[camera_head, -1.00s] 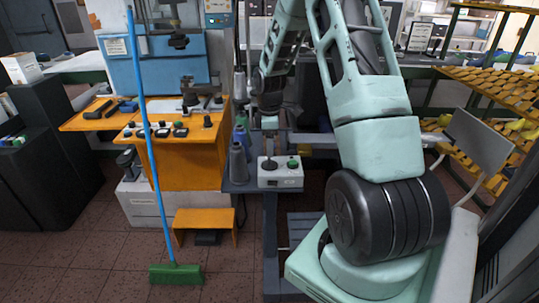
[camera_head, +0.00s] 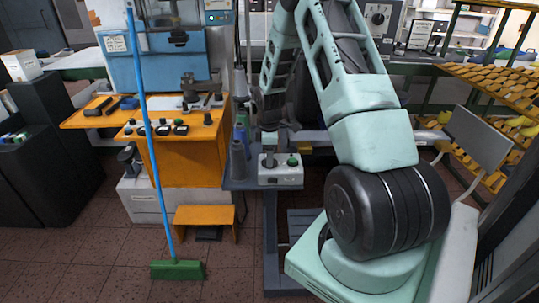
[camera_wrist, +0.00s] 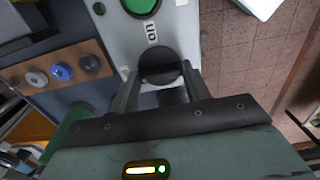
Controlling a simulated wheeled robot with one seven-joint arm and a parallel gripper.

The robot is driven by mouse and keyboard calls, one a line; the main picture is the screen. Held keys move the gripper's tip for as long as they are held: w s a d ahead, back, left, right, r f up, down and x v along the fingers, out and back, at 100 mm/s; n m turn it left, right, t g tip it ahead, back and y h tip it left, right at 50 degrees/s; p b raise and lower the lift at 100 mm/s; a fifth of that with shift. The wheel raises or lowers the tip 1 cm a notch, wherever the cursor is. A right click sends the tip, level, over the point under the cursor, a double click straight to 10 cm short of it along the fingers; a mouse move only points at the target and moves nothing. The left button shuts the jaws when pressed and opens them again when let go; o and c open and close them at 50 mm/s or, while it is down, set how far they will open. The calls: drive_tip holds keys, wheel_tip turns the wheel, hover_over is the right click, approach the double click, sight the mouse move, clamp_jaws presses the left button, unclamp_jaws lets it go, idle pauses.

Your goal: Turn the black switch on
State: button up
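The black switch (camera_wrist: 158,65) is a round black knob on a light grey control box (camera_wrist: 178,32). A label reading "ON" is printed beside it. In the head view the box (camera_head: 290,176) sits on a stand in the middle. My gripper (camera_wrist: 160,70) is over the box, its two fingers spread with the knob between their tips. I cannot see whether the fingers touch it. The gripper also shows small and partly hidden in the head view (camera_head: 268,152).
A green button (camera_wrist: 140,5) sits on the same box. Grey cones (camera_head: 238,160) stand just left of it. An orange machine bench (camera_head: 190,155), a blue-handled broom (camera_head: 147,130) and an orange step stool (camera_head: 205,220) are further left. A shoe rack (camera_head: 490,95) is at right.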

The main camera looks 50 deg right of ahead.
drive_tip(key=shift+m, duration=0.4)
drive_tip(key=m, duration=0.3)
drive_tip(key=shift+m+b, duration=0.4)
drive_tip(key=m, duration=0.4)
drive_tip(key=shift+b, duration=0.4)
drive_tip(key=m, duration=0.5)
drive_tip(key=shift+m, duration=2.2)
drive_tip(key=o, duration=1)
drive_tip(key=shift+b, duration=0.3)
wheel_tip(320, 180, up, 18)
drive_tip(key=b, duration=0.2)
drive_tip(key=shift+f, duration=0.25)
